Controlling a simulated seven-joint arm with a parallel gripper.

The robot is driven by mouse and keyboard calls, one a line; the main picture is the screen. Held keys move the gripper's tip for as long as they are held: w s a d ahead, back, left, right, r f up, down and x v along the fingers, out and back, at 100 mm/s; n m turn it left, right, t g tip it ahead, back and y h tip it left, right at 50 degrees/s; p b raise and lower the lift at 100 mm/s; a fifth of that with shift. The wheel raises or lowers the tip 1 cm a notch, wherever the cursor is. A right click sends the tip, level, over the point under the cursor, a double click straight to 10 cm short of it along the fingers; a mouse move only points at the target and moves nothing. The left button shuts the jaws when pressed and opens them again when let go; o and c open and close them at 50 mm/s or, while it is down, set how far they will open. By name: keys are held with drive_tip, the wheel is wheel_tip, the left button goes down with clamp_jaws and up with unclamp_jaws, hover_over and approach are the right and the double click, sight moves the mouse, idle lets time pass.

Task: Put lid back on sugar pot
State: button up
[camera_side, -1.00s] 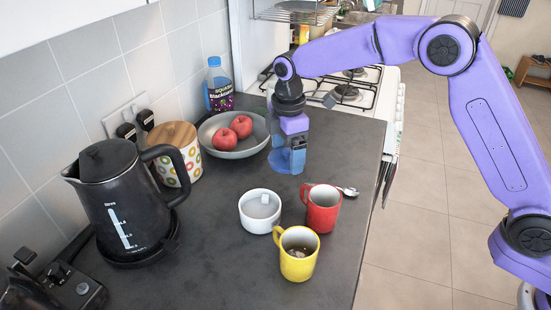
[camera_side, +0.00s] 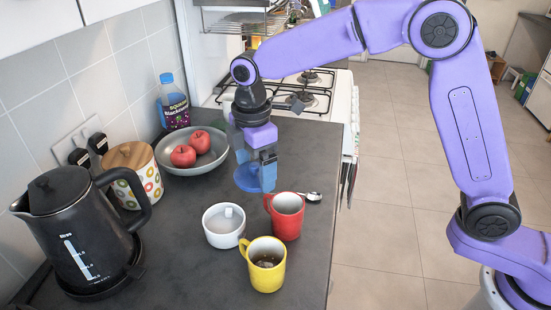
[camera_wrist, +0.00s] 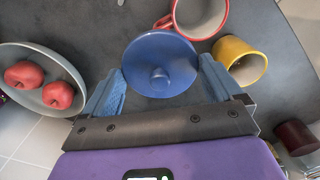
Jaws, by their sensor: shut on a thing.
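The lid (camera_side: 253,178) is a blue disc. In the wrist view the lid (camera_wrist: 160,52) shows its round knob between my two fingers. My gripper (camera_side: 258,168) is shut on it at opposite sides of the rim, seen in the wrist view (camera_wrist: 160,85), and holds it above the counter. The sugar pot seems to be the small white bowl (camera_side: 224,226), open at the top, with a pale piece inside. It stands in front of and a little left of the lid in the side view. I cannot make out the pot in the wrist view.
A red mug (camera_side: 286,217) and a yellow mug (camera_side: 266,268) stand close to the white pot. A teaspoon (camera_side: 313,196) lies behind the red mug. A grey bowl of apples (camera_side: 212,160), patterned canister (camera_side: 137,185), bottle (camera_side: 174,105) and black kettle (camera_side: 75,230) stand left.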

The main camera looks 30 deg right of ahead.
drive_tip(key=a, duration=0.8)
drive_tip(key=shift+w+d+f, duration=0.1)
drive_tip(key=shift+w+f, duration=0.05)
drive_tip(key=shift+f, duration=3.45)
drive_tip(key=shift+f, duration=0.15)
drive_tip(key=o, duration=0.7)
drive_tip(key=shift+r, duration=3.5)
